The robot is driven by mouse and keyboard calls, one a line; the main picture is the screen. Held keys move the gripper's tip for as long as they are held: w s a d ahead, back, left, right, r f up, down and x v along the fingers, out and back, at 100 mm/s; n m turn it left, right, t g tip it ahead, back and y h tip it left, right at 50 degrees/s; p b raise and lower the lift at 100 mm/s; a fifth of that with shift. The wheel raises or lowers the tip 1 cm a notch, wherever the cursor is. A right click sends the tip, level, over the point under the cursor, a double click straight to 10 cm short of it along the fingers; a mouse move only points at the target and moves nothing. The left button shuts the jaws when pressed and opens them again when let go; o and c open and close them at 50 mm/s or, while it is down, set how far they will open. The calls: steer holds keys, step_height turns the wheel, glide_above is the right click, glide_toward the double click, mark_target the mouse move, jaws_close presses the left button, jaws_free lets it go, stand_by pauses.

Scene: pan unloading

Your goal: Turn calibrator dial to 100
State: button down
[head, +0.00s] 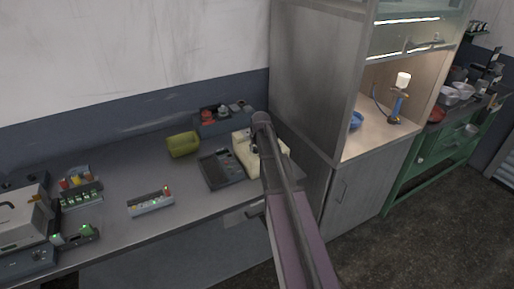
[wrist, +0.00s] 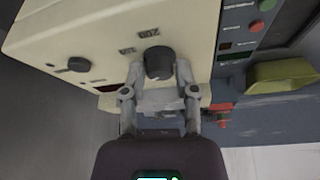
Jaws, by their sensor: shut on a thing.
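The calibrator is a cream box (head: 243,152) on the bench in the head view, partly hidden behind my arm. In the wrist view its cream face (wrist: 105,25) fills the upper left, with a large black dial (wrist: 158,61) and a smaller dark knob (wrist: 80,64). Printed marks sit around the large dial; they appear upside down, and one looks like 200. The dial's pointer cannot be made out. My gripper (wrist: 160,79) is shut on the large dial, one finger on each side. In the head view my gripper is hidden by the arm.
A dark grey device (head: 222,168) stands left of the calibrator. A yellow-green bin (head: 183,145) and a blue-grey box (head: 222,123) with red parts are behind it. A metal cabinet (head: 312,75) rises at the right.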

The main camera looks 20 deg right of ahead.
stand_by(0.3)
steer(key=shift+c, duration=1.8)
jaws_free()
steer(key=shift+f, duration=0.1)
